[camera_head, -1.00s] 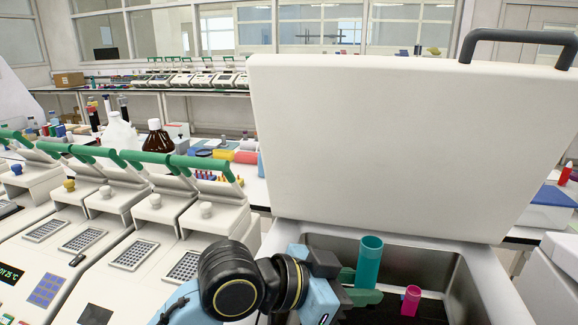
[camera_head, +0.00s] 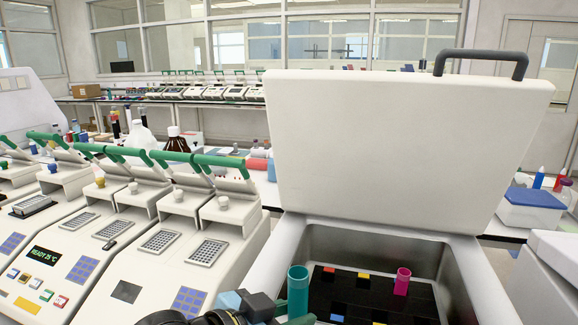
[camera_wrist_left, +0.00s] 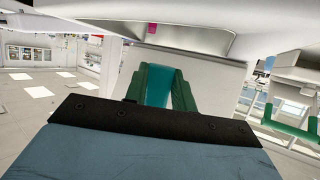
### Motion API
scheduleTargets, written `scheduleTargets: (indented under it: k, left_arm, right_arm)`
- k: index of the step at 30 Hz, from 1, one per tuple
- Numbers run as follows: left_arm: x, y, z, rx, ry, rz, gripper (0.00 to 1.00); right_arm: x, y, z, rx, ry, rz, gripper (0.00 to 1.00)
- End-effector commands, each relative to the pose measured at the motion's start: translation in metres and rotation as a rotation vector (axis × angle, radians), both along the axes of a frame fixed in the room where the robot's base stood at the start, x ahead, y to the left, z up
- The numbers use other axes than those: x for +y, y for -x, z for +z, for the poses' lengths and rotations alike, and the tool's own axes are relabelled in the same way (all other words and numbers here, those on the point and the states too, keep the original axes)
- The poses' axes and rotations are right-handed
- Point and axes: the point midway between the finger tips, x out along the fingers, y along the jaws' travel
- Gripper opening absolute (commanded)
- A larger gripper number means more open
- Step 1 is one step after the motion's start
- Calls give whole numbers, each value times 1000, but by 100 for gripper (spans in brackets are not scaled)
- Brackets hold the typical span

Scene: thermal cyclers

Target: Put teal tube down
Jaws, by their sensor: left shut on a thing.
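The teal tube (camera_head: 298,291) is upright, with its open top showing in the head view at the basin's left inner edge. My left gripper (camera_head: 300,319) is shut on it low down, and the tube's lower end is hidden. In the left wrist view the teal tube (camera_wrist_left: 158,88) sits between the two green fingers (camera_wrist_left: 160,78). A magenta tube (camera_head: 402,281) stands in a black rack (camera_head: 345,290) with coloured squares inside the open basin. My right gripper is not in view.
The basin (camera_head: 450,270) belongs to a white machine whose raised lid (camera_head: 400,150) stands behind it. Thermal cyclers (camera_head: 150,275) with green handles line the left. Most of the visible rack is bare.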

Motion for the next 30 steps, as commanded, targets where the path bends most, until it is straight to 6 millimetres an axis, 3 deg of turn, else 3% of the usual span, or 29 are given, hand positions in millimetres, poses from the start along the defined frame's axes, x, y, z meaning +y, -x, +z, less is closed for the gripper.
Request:
scheduleTargets:
  k: [3, 9, 18, 21, 30]
  left_arm:
    - [47, -2, -18, 7, -3, 188, 4]
    - [119, -9, -41, 7, 2, 485, 4]
    - [193, -17, -64, 3, 3, 792, 4]
    - [210, -18, -69, 3, 4, 861, 4]
    - [206, -19, -67, 3, 9, 849, 4]
  right_arm:
    - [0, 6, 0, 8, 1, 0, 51]
    - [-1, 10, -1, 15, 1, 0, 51]
    - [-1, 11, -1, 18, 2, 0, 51]
    - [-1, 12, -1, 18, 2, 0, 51]
    - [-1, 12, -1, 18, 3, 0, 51]
